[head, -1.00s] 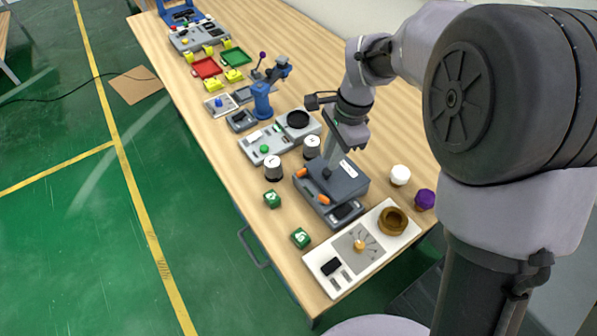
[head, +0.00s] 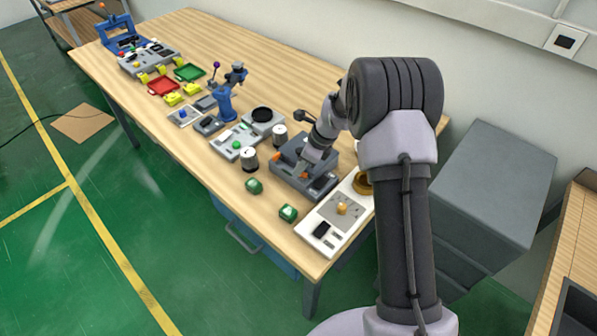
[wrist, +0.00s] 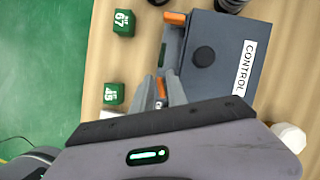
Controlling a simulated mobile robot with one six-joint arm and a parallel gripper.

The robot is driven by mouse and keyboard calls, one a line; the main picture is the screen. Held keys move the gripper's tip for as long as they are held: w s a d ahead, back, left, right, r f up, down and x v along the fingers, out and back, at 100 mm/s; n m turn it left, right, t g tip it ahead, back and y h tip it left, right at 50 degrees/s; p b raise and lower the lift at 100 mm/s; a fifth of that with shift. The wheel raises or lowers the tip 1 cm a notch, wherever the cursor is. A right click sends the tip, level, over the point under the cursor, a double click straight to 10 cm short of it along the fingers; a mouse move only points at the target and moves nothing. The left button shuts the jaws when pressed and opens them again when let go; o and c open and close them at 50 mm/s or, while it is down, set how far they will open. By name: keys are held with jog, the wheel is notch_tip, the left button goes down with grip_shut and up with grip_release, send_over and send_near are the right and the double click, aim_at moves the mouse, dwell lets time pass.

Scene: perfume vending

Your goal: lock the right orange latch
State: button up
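A dark blue-grey box (head: 288,148) stands on the table with its lid down. The wrist view shows its CONTROL label and a round black knob (wrist: 203,56). It has two orange latches along one edge. The right orange latch (wrist: 161,89) shows between my gripper's fingers and is partly hidden by them. The other latch (wrist: 175,18) stands clear at the top of the wrist view. My gripper (wrist: 160,82) is low at the box edge, its narrow fingers on either side of the right latch. I cannot tell whether they touch it.
Two green cubes (head: 254,186) (head: 288,213) lie in front of the box. A white object (wrist: 290,136) is near the gripper in the wrist view.

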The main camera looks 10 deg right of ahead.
jog(key=shift+a+f, duration=0.3)
jog(key=shift+f, duration=0.4)
grip_shut()
